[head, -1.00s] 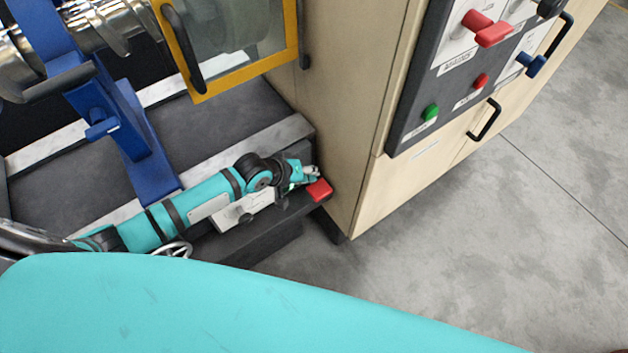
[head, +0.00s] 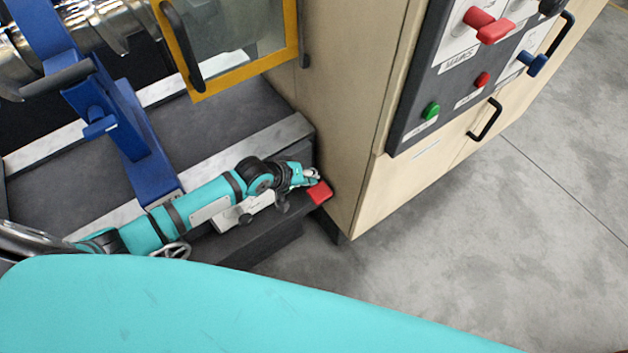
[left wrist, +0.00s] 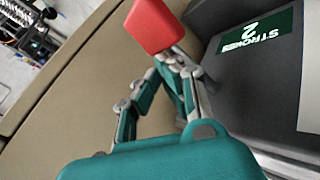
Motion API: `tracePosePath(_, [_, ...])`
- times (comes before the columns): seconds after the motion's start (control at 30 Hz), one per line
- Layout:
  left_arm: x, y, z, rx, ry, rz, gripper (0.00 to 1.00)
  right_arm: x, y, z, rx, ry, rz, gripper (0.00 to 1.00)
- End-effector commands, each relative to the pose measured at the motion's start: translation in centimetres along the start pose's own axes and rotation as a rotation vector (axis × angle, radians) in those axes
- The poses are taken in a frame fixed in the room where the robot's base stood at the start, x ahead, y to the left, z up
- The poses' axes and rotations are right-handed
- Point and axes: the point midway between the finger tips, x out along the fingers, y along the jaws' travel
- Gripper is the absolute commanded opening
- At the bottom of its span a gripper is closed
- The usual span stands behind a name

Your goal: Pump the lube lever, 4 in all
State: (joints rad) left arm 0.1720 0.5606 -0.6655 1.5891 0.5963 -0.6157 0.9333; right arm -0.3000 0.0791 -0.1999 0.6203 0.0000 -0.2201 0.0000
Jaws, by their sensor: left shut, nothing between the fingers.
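The lube lever shows as a red block handle (head: 320,192) at the right end of the dark machine bed in the head view. In the left wrist view the red handle (left wrist: 154,25) is large at the top, on a thin grey rod. My left gripper (head: 313,176) is shut and empty, right at the handle. Its fingertips (left wrist: 174,62) are just below the red block in the left wrist view; I cannot tell whether they touch it. A green counter (left wrist: 255,32) reads "STROKES 2". My right gripper is not in view.
A wooden cabinet (head: 350,120) stands just right of the lever, with a dark control panel (head: 440,80) carrying red, green and blue controls. A yellow-framed door (head: 230,45) and a blue bracket (head: 125,125) rise behind my arm. Grey floor (head: 480,240) is clear at the right.

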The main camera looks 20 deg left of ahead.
Motion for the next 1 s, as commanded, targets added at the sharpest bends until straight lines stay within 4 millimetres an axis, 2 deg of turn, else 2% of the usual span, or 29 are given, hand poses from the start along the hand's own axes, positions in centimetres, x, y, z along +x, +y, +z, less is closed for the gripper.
tracePosePath(1.0, [0.91, -0.72, 0.80, -0.001, -0.003, -0.002, 0.00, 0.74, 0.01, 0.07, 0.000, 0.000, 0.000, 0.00])
